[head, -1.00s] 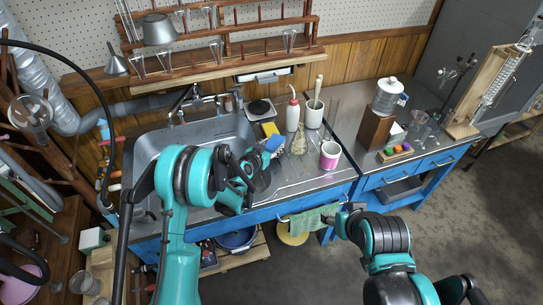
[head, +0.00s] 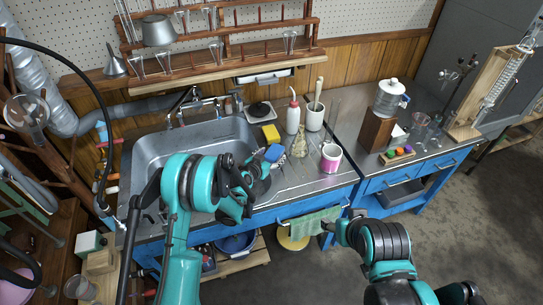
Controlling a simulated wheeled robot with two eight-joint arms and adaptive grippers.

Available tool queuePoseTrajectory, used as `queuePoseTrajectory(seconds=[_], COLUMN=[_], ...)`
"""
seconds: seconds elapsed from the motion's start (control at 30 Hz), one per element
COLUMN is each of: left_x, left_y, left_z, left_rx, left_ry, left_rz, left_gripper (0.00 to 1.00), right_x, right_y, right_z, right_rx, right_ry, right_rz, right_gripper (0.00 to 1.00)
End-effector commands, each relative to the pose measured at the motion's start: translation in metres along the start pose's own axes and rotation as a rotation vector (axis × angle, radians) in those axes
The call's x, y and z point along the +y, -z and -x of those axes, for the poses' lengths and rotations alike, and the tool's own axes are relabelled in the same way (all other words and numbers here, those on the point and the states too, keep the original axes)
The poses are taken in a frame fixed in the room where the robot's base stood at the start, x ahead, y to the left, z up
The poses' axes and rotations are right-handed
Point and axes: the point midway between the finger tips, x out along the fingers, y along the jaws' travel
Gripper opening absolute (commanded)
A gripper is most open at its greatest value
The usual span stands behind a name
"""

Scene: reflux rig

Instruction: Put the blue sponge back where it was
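The blue sponge (head: 274,153) is at the tip of my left gripper (head: 264,163), by the right side of the sink. The gripper appears shut on it, though the arm hides much of the fingers. I cannot tell whether the sponge touches the counter. My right gripper (head: 343,226) is low in front of the bench, near the green towel. Its fingers are too small and hidden to tell open from shut.
A yellow sponge (head: 270,133) lies just behind the blue one. A brush-like thing (head: 299,146), a red-capped bottle (head: 292,118), a white crock (head: 314,117) and a pink-and-white mug (head: 330,158) stand to the right. The sink (head: 190,140) is left, the green towel (head: 312,224) hangs in front.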

Motion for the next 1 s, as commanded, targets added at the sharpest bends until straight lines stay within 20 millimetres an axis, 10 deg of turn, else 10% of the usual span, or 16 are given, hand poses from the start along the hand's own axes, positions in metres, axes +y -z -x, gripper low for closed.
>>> queuePoseTrajectory(seconds=[0.27, 0.6, 1.0], left_x=[0.000, -0.001, 0.000], left_y=[0.004, 0.003, 0.002], left_z=[0.009, 0.082, 0.120], left_rx=[0.000, 0.001, 0.000], left_ry=[0.001, 0.002, 0.000], left_rz=[0.001, 0.002, 0.000], left_gripper=[0.70, 0.70, 0.70], right_x=[0.000, 0.000, 0.000], right_y=[0.002, 0.013, 0.001], right_z=[0.003, 0.018, 0.001], right_rx=[0.000, 0.000, 0.000], right_ry=[0.000, 0.000, 0.000], right_rz=[0.000, 0.000, 0.000], right_gripper=[0.56, 0.56, 0.56])
